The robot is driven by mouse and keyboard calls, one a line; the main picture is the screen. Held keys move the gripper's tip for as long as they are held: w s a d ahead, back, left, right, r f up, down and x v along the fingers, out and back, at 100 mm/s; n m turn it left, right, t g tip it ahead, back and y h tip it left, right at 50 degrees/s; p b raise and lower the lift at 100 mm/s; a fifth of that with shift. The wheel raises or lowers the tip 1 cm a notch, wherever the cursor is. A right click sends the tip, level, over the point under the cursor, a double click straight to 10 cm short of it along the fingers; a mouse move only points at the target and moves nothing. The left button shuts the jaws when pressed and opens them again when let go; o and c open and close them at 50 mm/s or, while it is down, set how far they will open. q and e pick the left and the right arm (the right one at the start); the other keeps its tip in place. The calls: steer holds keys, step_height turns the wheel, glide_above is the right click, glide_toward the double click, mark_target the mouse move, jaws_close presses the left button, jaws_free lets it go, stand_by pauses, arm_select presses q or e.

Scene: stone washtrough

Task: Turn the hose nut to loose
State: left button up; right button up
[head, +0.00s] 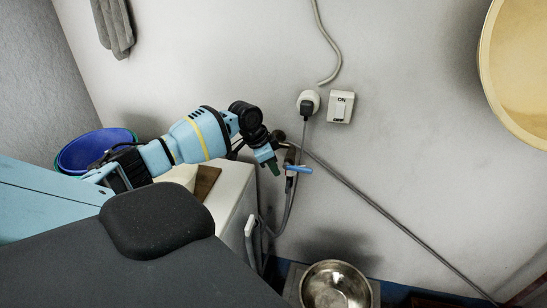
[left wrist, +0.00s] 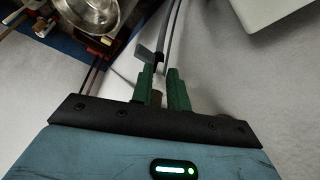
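A tap with a blue lever (head: 299,169) stands out from the wall in the head view. A grey hose (head: 288,205) hangs below it. The hose nut is too small and dark to make out clearly at the tap's lower end. My left gripper (head: 273,164) is just left of the tap, its green fingers close to it. In the left wrist view the left gripper (left wrist: 161,74) shows its two fingers apart with a narrow gap. A dark piece and the grey hose (left wrist: 172,35) show at and beyond the tips; contact cannot be told. My right gripper is not in view.
A white machine (head: 231,200) stands below my left arm, with blue basins (head: 90,150) behind. A socket with a plug (head: 308,103) and a switch (head: 340,107) are on the wall above. A metal bowl (head: 335,285) sits low. A grey pipe (head: 400,226) slants down right.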

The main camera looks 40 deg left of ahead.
arm_select(q)
steer(key=v, duration=0.7)
steer(key=shift+r, duration=0.2)
